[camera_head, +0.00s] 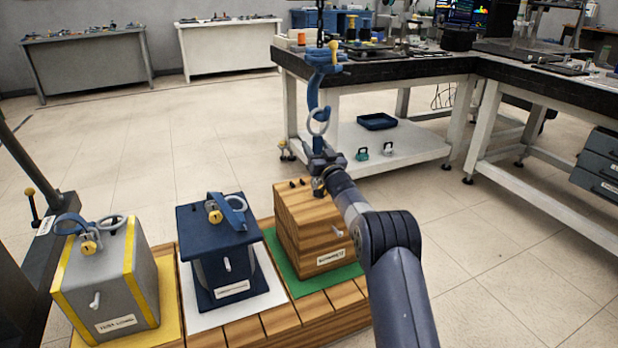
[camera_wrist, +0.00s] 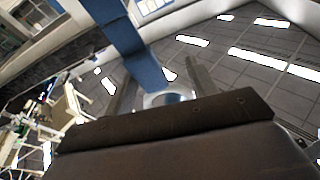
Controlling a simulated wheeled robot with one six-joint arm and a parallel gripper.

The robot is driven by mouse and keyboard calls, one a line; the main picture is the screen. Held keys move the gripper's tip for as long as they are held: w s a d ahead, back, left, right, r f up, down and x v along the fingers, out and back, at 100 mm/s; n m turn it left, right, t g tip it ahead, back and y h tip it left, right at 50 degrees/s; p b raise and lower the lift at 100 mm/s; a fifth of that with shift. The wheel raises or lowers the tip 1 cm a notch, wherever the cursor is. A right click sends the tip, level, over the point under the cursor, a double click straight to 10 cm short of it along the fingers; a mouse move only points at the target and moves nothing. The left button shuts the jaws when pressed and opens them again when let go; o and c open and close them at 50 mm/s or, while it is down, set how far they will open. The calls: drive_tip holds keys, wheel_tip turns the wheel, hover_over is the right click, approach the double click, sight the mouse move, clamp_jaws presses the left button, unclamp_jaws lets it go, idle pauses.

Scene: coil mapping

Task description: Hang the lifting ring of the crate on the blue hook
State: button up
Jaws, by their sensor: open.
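The blue hook (camera_head: 314,95) hangs at the top centre, above the wooden crate. A pale grey ring (camera_head: 319,121) is at the hook's lower part; whether the hook passes through it I cannot tell. My gripper (camera_head: 321,154) is open just below the ring. In the wrist view the ring (camera_wrist: 166,98) shows between my fingers, with the blue hook (camera_wrist: 135,50) close beyond. The wooden crate (camera_head: 312,222) stands on a green mat, with no ring seen on its top. The grey crate (camera_head: 112,275) and navy crate (camera_head: 222,245) carry blue and brass fittings on top.
The crates stand on a wooden pallet (camera_head: 290,322) with yellow, white and green mats. A dark-topped workbench (camera_head: 400,68) stands behind the hook, with a blue tray (camera_head: 377,121) on its lower shelf. Open floor lies to the right of my arm.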

drive_tip(key=shift+s, duration=0.1)
drive_tip(key=p+v, duration=0.2)
drive_tip(key=v, duration=0.8)
drive_tip(key=shift+s+d, duration=0.15)
drive_tip(key=shift+s, duration=0.1)
drive_tip(key=shift+f, duration=0.1)
drive_tip(key=shift+w, duration=0.1)
drive_tip(key=shift+b+x, duration=1)
drive_tip(key=shift+x, duration=4.25)
drive_tip(key=shift+r, duration=0.25)
drive_tip(key=shift+s+f, duration=0.2)
drive_tip(key=shift+s, duration=0.05)
